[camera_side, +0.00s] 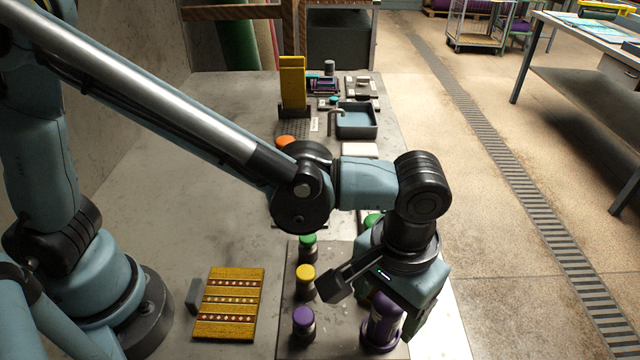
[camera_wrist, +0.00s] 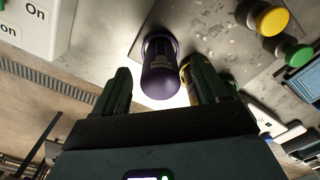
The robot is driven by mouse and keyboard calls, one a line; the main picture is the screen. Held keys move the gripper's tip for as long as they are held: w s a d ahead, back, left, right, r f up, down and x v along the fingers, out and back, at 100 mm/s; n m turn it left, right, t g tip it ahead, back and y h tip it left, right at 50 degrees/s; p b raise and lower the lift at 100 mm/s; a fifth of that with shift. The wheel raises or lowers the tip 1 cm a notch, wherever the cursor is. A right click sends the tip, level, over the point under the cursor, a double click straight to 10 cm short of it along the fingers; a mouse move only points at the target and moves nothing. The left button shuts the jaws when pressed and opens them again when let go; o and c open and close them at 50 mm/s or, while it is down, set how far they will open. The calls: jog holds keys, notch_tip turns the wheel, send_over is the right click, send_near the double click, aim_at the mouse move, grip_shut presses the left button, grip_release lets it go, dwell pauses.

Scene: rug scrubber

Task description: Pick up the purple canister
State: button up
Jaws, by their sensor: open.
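The purple canister (camera_side: 382,322) stands upright on the grey board at the front right in the side view, partly hidden by my gripper. In the wrist view, the purple canister (camera_wrist: 160,72) shows between the two dark green fingers of my gripper (camera_wrist: 158,78). The fingers are apart, with one on each side of it; I cannot tell whether they touch it. My gripper (camera_side: 375,308) is low over the board in the side view, its fingertips partly hidden.
A purple-topped jar (camera_side: 303,322), a yellow-topped jar (camera_side: 305,280) and a green-topped jar (camera_side: 307,246) stand in a row to the left. A patterned rug (camera_side: 230,303) lies farther left. A blue-grey basin (camera_side: 357,120) is at the back. A white "On" box (camera_wrist: 35,25) shows in the wrist view.

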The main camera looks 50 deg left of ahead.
aim_at(383, 320)
jog(key=shift+f, duration=2.1)
jog(key=c, duration=1.2)
jog(key=shift+c, duration=0.2)
jog(key=shift+r, duration=0.1)
jog(key=shift+r, duration=0.45)
jog(key=r, duration=0.3)
jog(key=shift+s+d+r, duration=0.1)
jog(key=shift+s+r, duration=0.15)
jog(key=shift+s, duration=0.1)
jog(key=s+r, duration=0.2)
jog(key=s, duration=0.1)
jog(key=s+d+r, duration=0.1)
jog(key=s+r, duration=0.1)
jog(key=s, duration=0.2)
jog(key=s+d+r, duration=0.1)
jog(key=s+r, duration=0.1)
jog(key=s, duration=0.1)
jog(key=shift+s+d+r, duration=0.15)
jog(key=shift+s+r, duration=0.05)
jog(key=shift+s, duration=0.15)
